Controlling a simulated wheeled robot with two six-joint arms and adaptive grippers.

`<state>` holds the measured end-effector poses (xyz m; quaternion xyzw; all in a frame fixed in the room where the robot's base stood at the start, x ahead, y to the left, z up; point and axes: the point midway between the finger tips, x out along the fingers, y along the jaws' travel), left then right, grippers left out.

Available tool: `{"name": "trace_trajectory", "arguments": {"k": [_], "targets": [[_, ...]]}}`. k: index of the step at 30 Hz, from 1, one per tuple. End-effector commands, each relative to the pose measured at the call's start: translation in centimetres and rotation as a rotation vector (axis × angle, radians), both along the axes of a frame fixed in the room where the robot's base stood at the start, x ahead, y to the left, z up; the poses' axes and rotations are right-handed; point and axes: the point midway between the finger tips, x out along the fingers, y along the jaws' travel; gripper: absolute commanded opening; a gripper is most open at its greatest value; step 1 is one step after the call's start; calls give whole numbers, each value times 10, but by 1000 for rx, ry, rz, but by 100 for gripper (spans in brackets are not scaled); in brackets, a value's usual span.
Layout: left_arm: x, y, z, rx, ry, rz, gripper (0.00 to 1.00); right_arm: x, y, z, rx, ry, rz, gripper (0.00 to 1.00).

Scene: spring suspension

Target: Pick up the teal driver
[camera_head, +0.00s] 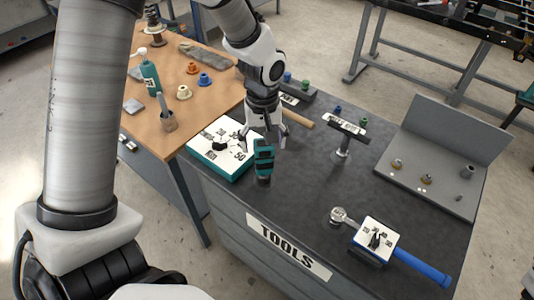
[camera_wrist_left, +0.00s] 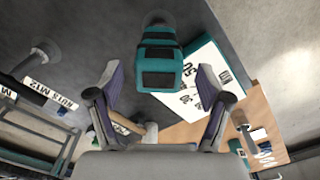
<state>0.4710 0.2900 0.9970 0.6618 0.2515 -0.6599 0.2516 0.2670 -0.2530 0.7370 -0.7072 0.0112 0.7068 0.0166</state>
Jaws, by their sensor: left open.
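The teal driver (camera_head: 264,157), teal with black bands, stands upright on the dark top of the tools cart, beside a white-and-teal dial box. My left gripper (camera_head: 263,138) is right above and behind it, pointing down, open and empty. In the left wrist view the driver (camera_wrist_left: 160,58) lies just beyond and between the spread fingertips (camera_wrist_left: 160,82). I see no contact between the fingers and the driver. My right gripper is not in view.
The dial box (camera_head: 222,146) is close on the driver's left. A wooden-handled tool (camera_head: 299,119) lies behind. A labelled stand (camera_head: 343,147), a blue-handled torque wrench (camera_head: 420,268) and a grey tray (camera_head: 430,185) are to the right. The cart's middle is clear.

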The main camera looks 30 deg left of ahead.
Motion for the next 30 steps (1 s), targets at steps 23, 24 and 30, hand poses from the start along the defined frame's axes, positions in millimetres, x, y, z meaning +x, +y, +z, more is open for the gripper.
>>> {"name": "trace_trajectory", "arguments": {"k": [23, 24, 30], "targets": [[3, 1, -44, -1, 0, -2, 0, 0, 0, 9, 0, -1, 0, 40], [3, 1, -44, -1, 0, -2, 0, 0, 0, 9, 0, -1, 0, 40], [3, 0, -43, -1, -1, -2, 0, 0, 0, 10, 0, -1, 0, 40]]}}
